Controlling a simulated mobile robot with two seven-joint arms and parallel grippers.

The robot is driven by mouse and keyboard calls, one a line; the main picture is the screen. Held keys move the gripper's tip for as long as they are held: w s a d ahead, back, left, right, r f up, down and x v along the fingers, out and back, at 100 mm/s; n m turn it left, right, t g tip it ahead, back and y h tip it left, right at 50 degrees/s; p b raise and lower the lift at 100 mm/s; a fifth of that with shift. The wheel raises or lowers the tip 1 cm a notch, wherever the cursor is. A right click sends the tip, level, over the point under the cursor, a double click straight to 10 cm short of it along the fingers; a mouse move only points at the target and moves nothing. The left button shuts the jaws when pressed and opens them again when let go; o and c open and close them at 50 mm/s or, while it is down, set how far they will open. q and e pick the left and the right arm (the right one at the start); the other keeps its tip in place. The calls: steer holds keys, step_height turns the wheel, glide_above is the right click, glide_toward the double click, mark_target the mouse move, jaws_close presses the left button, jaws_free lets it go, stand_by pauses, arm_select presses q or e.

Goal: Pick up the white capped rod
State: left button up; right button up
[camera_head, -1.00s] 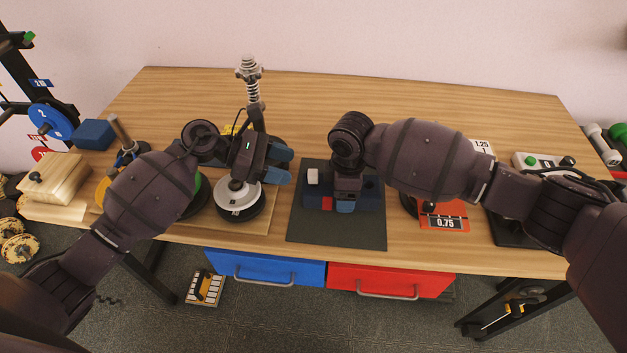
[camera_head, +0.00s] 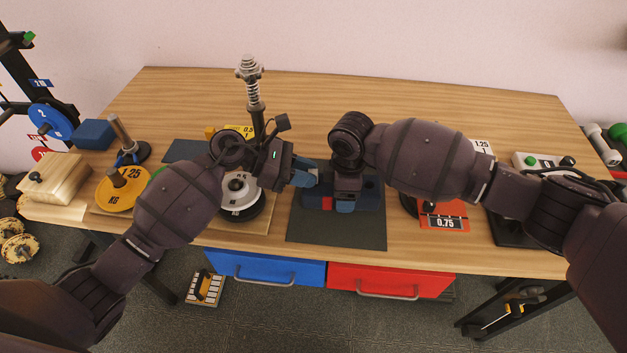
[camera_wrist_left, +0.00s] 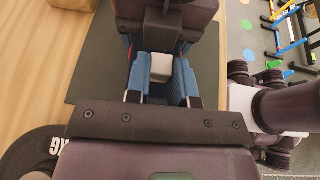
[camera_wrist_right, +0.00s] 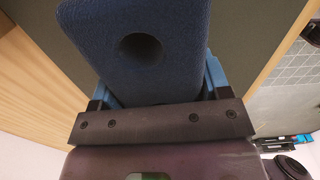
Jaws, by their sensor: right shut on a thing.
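The white cap of the rod (camera_wrist_left: 162,67) shows in the left wrist view between the two blue fingers of my left gripper (camera_head: 306,173). The fingers are apart, one on each side of the cap; I cannot tell whether they touch it. In the head view this gripper hides the cap, and the rod's shaft is not visible. The rod's place is at the left end of a dark blue block (camera_wrist_right: 138,50), which has a round empty hole. My right gripper (camera_head: 345,206) is shut on this block from above.
The block lies on a dark grey mat (camera_head: 335,234). To its left stand a weight plate stack (camera_head: 240,205) and an upright post with a spring (camera_head: 250,85). An orange 0.75 card (camera_head: 444,218) lies right. The table's back (camera_head: 420,105) is clear.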

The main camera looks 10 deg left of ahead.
arm_select(q)
jaws_close()
step_height(320, 180, up, 10)
stand_by(0.5)
arm_select(e)
steer(key=o, duration=1.1)
